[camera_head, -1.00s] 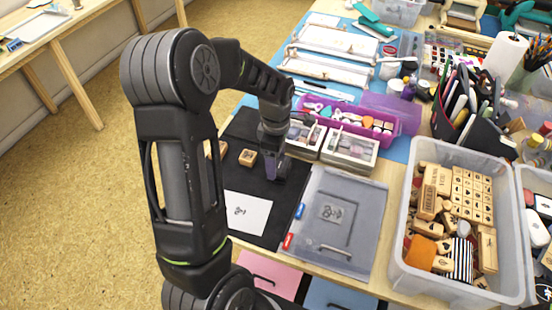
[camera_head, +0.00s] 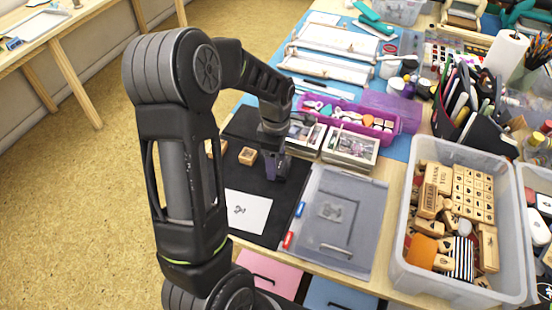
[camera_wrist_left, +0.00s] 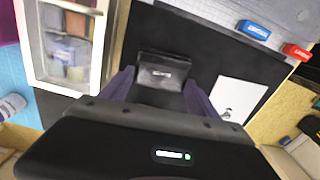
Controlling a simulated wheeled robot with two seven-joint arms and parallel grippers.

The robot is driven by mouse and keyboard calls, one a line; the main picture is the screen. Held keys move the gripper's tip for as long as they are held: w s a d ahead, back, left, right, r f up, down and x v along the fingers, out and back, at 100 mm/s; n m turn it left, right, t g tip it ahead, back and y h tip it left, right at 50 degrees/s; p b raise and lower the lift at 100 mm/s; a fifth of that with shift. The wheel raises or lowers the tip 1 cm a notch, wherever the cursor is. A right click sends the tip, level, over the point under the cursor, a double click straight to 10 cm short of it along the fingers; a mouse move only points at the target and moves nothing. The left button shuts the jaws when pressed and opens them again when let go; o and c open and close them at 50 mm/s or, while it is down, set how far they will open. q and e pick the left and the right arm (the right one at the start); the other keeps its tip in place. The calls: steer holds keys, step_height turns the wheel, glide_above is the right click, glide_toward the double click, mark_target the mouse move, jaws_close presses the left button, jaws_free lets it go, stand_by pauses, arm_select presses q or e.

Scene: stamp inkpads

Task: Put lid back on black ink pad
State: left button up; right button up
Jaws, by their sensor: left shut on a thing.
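My left gripper (camera_head: 273,172) is low over the black mat (camera_head: 242,178), beside the small white boxes. In the left wrist view, my left gripper (camera_wrist_left: 158,92) is shut on a black ink pad piece (camera_wrist_left: 162,72) with a small pale label, held between its two purple-grey fingers. I cannot tell whether this piece is the lid alone or the lid together with the pad, since its underside is hidden. My right gripper is not in view.
A white card (camera_head: 247,211) and a wooden stamp (camera_head: 247,156) lie on the mat. White divided boxes (camera_head: 350,148) stand close to the gripper's right. A grey clear-lidded case (camera_head: 340,225) lies right of the mat, with blue and red pieces (camera_wrist_left: 297,52) at its edge.

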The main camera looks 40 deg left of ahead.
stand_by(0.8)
arm_select(q)
steer(key=o, duration=1.4)
steer(key=shift+o, duration=0.5)
steer(key=shift+r+p, duration=2.75)
steer(key=shift+r, duration=0.75)
steer(key=shift+c, duration=0.2)
jaws_close()
